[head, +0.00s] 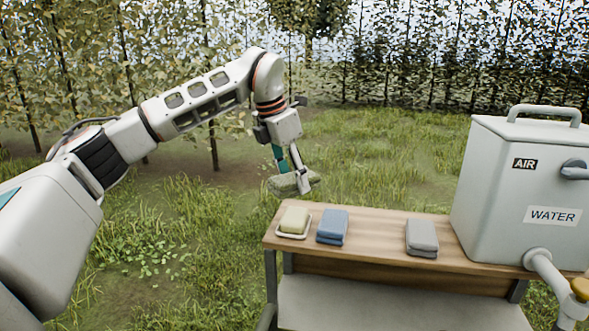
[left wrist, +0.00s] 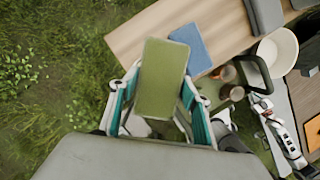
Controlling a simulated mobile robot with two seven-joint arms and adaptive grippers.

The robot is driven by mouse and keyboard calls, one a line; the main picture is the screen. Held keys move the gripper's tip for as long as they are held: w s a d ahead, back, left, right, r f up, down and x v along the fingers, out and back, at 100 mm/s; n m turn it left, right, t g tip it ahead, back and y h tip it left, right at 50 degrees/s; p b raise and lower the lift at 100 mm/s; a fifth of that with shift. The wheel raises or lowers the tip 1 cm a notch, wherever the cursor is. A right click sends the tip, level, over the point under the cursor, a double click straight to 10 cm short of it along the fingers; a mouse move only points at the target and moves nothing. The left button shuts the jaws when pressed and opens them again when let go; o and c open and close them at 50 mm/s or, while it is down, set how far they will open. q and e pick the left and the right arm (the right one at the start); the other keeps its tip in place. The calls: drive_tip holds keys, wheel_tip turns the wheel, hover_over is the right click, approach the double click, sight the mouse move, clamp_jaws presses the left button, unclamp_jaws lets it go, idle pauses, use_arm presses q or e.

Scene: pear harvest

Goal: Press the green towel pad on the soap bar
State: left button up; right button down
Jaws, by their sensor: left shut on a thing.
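My left gripper (head: 291,172) is shut on the green towel pad (head: 308,181) and holds it in the air above and behind the table's left end. In the left wrist view the pad (left wrist: 163,78) lies flat between the two fingers of the left gripper (left wrist: 158,100). The pale yellow soap bar (head: 294,220) sits in a white dish (head: 291,235) at the table's left end, below the pad and apart from it. The soap cannot be made out in the left wrist view. My right gripper is not in the head view.
A folded blue towel (head: 332,226) lies just right of the soap dish on the wooden table (head: 376,225). A folded grey towel (head: 422,237) lies further right. A large tank (head: 520,190) marked AIR and WATER fills the right end. Grass lies behind.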

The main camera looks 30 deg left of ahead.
sight(296, 214)
use_arm(q)
drive_tip(key=shift+a+f, duration=0.1)
drive_tip(key=shift+f, duration=2.9)
drive_tip(key=shift+f, duration=0.35)
drive_tip(key=shift+f, duration=0.25)
drive_tip(key=shift+r, duration=0.15)
